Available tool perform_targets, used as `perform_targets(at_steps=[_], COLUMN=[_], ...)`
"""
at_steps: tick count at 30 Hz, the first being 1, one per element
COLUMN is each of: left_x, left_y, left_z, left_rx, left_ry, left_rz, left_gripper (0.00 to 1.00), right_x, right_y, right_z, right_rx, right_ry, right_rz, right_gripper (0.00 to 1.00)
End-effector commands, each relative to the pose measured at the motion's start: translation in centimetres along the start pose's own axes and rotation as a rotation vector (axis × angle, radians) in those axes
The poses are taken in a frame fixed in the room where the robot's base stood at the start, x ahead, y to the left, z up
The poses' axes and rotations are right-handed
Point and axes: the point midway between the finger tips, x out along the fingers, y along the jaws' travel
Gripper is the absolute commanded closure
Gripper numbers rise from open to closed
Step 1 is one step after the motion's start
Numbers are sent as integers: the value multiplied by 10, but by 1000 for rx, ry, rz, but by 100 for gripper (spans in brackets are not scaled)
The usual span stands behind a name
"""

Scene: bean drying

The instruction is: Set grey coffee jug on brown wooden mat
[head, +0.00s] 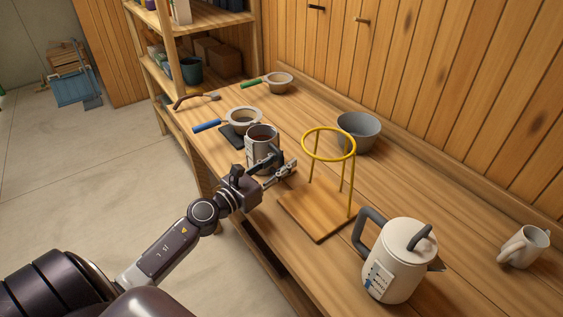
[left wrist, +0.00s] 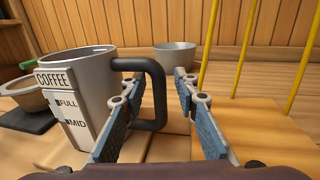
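The grey coffee jug (head: 262,134) stands upright on the table, with dark liquid visible inside. In the left wrist view the jug (left wrist: 85,75) has a "COFFEE" label and a dark handle (left wrist: 160,95). My left gripper (head: 290,172) is beside the jug on its handle side. In the left wrist view its fingers (left wrist: 157,88) are apart, with the handle between them; I cannot see both fingers pressing on it. A brown wooden board (head: 308,222), the mat-like thing here, lies right of the gripper, bearing a yellow ring stand (head: 329,156). My right gripper is not in view.
A white kettle (head: 394,263) stands in front of the board, and a white mug (head: 524,246) at the far right. A grey bowl (head: 360,131) is behind the ring stand. A blue-handled strainer (head: 243,119) on a dark pad is behind the jug.

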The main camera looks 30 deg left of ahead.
Motion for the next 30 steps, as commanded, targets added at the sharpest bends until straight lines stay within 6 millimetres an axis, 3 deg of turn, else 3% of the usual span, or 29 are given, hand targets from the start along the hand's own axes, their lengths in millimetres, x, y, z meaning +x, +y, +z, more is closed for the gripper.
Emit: perform_targets(at_steps=[11,30], left_x=[-6,-108], left_y=[0,0], left_z=[0,-1], left_rx=[0,-1], left_ry=[2,1], left_rz=[0,1], left_gripper=[72,72], right_x=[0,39], right_y=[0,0], right_z=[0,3], right_rx=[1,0], right_ry=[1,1], right_rz=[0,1], right_gripper=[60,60])
